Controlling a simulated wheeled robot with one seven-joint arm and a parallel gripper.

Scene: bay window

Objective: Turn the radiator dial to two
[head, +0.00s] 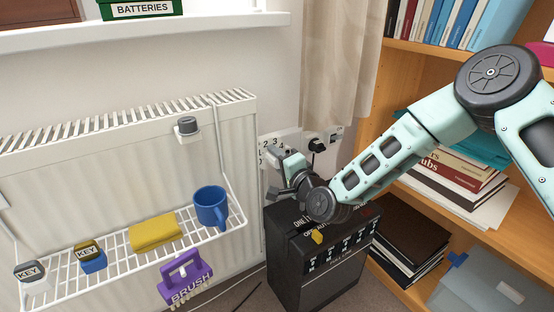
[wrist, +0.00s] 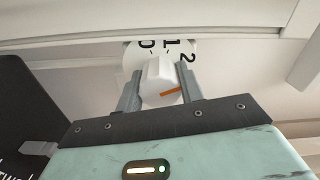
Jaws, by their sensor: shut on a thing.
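The radiator dial (wrist: 160,78) is a white knob with an orange pointer mark, on a white round scale plate (wrist: 135,58) in the wrist view. The numerals 0, 1 and 2 show upside down along the plate. The orange mark points to the right, on the side of the 2; I cannot tell exactly which numeral it lines up with. My gripper (wrist: 160,88) is shut on the dial, one finger on each side. In the head view my gripper (head: 284,168) is at the wall plate (head: 266,143) with 2, 3 and 4 visible, and it mostly hides the knob.
A black heater-like box (head: 312,270) stands close below my gripper. The white radiator (head: 100,150) with a wire rack holding a blue mug (head: 211,207) and a yellow cloth (head: 155,231) is at left. A bookshelf (head: 400,130) is at right. A black plug (head: 317,145) is beside the plate.

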